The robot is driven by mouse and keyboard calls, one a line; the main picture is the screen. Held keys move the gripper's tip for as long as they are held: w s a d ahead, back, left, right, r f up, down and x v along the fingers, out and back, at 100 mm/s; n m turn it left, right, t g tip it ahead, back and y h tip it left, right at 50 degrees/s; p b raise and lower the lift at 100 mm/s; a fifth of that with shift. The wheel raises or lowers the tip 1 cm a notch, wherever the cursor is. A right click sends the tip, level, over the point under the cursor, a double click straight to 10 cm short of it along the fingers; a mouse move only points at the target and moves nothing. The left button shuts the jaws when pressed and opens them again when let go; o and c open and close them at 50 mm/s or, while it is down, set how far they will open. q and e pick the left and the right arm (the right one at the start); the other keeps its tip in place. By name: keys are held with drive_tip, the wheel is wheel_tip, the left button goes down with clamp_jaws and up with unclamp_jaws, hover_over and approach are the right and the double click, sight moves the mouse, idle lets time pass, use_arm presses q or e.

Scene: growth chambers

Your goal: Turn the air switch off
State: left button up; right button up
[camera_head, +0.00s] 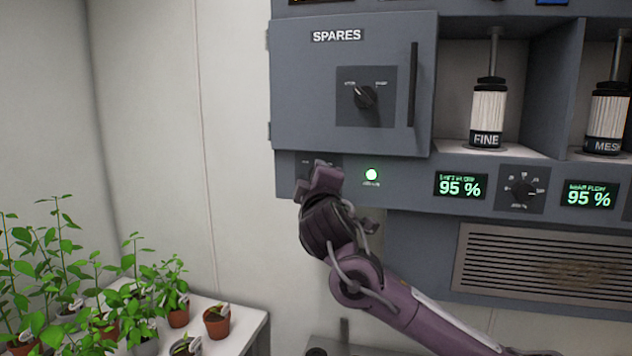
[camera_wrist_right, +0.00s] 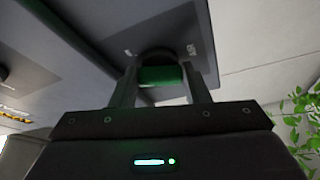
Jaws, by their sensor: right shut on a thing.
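The air switch is a dark rotary knob on a small plate (camera_head: 303,160) at the lower left of the grey cabinet. In the head view my right gripper (camera_head: 322,180) is up against this plate and hides most of the knob. In the right wrist view the knob (camera_wrist_right: 158,57) sits between the two fingers of my right gripper (camera_wrist_right: 160,82), which are shut on it. A green-lit face shows between the fingers. The knob's exact setting cannot be read. A green lamp (camera_head: 371,174) is lit just right of the switch plate. My left gripper is not in view.
A SPARES door (camera_head: 320,90) with its own knob (camera_head: 365,96) and a vertical handle (camera_head: 412,85) is above. To the right are displays reading 95 % (camera_head: 460,186), another dial (camera_head: 522,190) and a vent grille (camera_head: 540,262). Potted plants (camera_head: 215,320) stand on a white table at lower left.

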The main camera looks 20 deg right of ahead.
drive_tip(key=shift+a+r+n+g+p, duration=0.1)
drive_tip(key=shift+n+g+p, duration=0.75)
drive_tip(key=shift+n+p, duration=0.9)
drive_tip(key=shift+d+r+n+g+p, duration=0.1)
drive_tip(key=shift+n+g+p, duration=0.7)
drive_tip(key=shift+n+p, duration=0.9)
drive_tip(key=shift+a+r+n+g+p, duration=0.1)
drive_tip(key=shift+n+g+p, duration=0.75)
drive_tip(key=shift+n+p, duration=0.9)
drive_tip(key=shift+f+n, duration=0.15)
drive_tip(key=shift+n, duration=0.25)
drive_tip(key=o, duration=1)
drive_tip(key=shift+b, duration=0.3)
drive_tip(key=b+v, duration=0.2)
drive_tip(key=v, duration=0.5)
drive_tip(key=shift+s+a, duration=0.2)
drive_tip(key=shift+s, duration=0.15)
